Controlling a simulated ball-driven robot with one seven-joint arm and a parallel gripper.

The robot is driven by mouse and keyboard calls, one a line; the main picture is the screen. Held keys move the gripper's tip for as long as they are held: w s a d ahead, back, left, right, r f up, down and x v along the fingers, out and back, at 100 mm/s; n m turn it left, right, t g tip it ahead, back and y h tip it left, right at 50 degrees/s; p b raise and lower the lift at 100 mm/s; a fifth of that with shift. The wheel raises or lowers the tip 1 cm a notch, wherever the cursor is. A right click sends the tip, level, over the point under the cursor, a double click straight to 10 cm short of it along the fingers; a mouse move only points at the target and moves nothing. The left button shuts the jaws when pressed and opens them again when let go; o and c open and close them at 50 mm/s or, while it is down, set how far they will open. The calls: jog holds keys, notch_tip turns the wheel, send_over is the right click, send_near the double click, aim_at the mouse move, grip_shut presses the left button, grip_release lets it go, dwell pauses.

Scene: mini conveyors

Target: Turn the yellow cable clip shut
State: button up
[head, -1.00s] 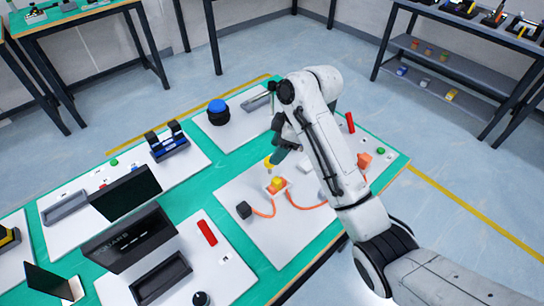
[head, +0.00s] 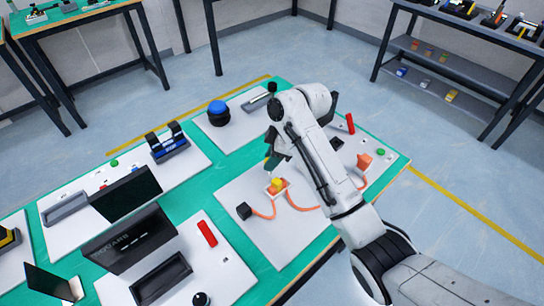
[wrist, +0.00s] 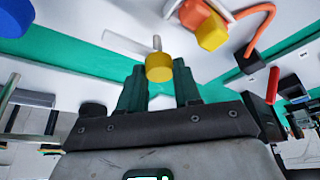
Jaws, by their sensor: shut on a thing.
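A yellow round piece with a thin grey stem (wrist: 159,67), which looks like the cable clip's turning part, sits between my fingertips in the wrist view. My gripper (wrist: 160,78) is shut on it, with one dark green finger on each side. In the head view my gripper (head: 269,163) is low over the white board, and the fingers and arm hide the round piece. Just in front of it, a yellow block (head: 277,183) sits on an orange part with orange cables. The yellow block also shows in the wrist view (wrist: 212,32), apart from my fingers.
A black cube (head: 243,211) stands left of the orange cable (head: 303,207). An orange block (head: 364,160) is on the right of the board. A blue dome button (head: 217,107) stands farther back. Black screens (head: 127,238) rise on the left. The board's front is clear.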

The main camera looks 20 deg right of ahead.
jog(key=c, duration=0.4)
jog(key=shift+r+m+p, duration=0.15)
jog(key=shift+m+p, duration=0.15)
jog(key=shift+p, duration=0.2)
jog(key=shift+s+a+m+t+h+p, duration=0.15)
jog(key=shift+m+t+h+p, duration=0.2)
jog(key=shift+m+p, duration=0.75)
jog(key=m+t+h+p, duration=0.1)
jog(key=m+p, duration=0.3)
jog(key=m+h+p, duration=0.1)
jog(key=m, duration=0.1)
jog(key=m+t+h+p, duration=0.1)
jog(key=m, duration=0.1)
jog(key=shift+a+m, duration=0.2)
jog(key=shift+m, duration=0.2)
jog(key=shift+m+h+p, duration=0.35)
jog(key=shift+m+h, duration=0.5)
jog(key=shift+m, duration=1.45)
